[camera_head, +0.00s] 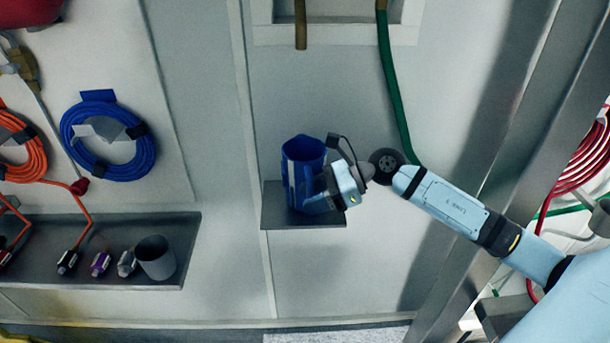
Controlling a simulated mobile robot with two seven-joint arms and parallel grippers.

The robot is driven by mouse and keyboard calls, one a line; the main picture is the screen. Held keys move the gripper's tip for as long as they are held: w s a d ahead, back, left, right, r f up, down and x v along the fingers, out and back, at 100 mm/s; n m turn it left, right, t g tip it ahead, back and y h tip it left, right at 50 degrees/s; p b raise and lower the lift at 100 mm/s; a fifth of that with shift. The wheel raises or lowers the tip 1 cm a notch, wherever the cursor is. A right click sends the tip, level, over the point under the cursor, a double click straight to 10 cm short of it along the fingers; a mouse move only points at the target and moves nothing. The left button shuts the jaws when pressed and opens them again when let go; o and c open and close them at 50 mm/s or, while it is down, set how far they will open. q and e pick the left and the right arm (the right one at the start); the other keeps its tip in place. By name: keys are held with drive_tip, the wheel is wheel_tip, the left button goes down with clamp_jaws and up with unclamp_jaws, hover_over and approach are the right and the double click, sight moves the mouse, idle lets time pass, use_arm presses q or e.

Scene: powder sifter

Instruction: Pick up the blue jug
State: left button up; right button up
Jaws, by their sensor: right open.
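The blue jug (301,163) stands upright on a small dark wall shelf (285,219) in the middle of the head view. My right arm comes in from the right, and my right gripper (322,190) is at the jug's right side. Its jaws are open and overlap the jug's lower right part in the picture. I cannot tell whether the fingers touch the jug or are around its handle. The gripper hides the jug's right side. My left gripper is not in view.
A longer dark shelf (100,278) at the left holds a grey cup (155,257) and several connectors. A coiled blue cable (140,160) hangs above it. A green hose (390,75) hangs behind my right wrist. A metal post (520,130) stands behind my right arm.

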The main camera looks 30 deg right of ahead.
drive_tip(key=shift+w+a+f, duration=0.1)
drive_tip(key=shift+w+a, duration=0.05)
drive_tip(key=shift+a, duration=0.1)
clamp_jaws()
drive_tip(key=shift+d, duration=0.1)
